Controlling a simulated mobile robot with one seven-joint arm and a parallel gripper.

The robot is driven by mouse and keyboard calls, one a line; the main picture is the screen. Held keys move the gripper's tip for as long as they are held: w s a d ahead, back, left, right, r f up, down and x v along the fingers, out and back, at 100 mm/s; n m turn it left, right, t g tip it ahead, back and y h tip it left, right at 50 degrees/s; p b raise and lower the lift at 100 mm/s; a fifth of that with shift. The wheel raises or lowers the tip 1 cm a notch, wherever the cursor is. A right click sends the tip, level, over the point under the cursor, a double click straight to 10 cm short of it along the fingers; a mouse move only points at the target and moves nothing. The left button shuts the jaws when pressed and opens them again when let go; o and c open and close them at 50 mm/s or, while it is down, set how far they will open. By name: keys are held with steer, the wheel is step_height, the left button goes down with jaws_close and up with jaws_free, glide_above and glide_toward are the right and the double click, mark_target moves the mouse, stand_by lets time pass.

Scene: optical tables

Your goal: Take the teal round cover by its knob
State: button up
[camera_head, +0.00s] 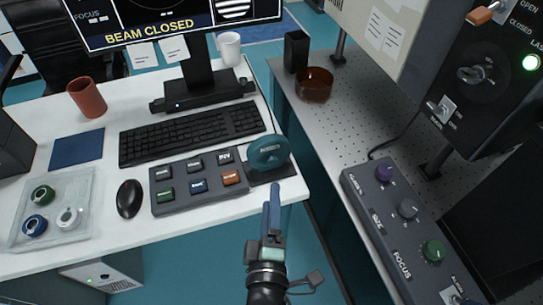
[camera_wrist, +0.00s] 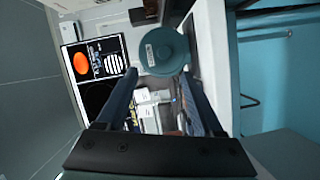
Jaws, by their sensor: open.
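The teal round cover (camera_head: 268,152) stands tilted up on a dark pad (camera_head: 272,173) at the white desk's right front edge. It also shows in the wrist view (camera_wrist: 168,62), at top centre beyond my fingertips. My gripper (camera_head: 273,196) is in front of the desk edge, just below the cover in the head view. In the wrist view my gripper (camera_wrist: 158,80) is open, its two fingers apart with nothing held between them.
A button box (camera_head: 198,181), keyboard (camera_head: 192,132) and mouse (camera_head: 130,198) lie left of the cover. A perforated optical table (camera_head: 335,125) with a brown bowl (camera_head: 314,85) and a knob panel (camera_head: 408,225) stands at right. A gap separates the desk and table.

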mark_target(272, 164)
steer(key=w, duration=0.5)
steer(key=shift+d+f, duration=0.1)
steer(key=shift+f, duration=0.15)
steer(key=w, duration=0.2)
steer(key=w+f+b, duration=0.1)
steer(key=w, duration=0.1)
steer(key=shift+d+f, duration=0.1)
steer(key=shift+w, duration=0.5)
jaws_close()
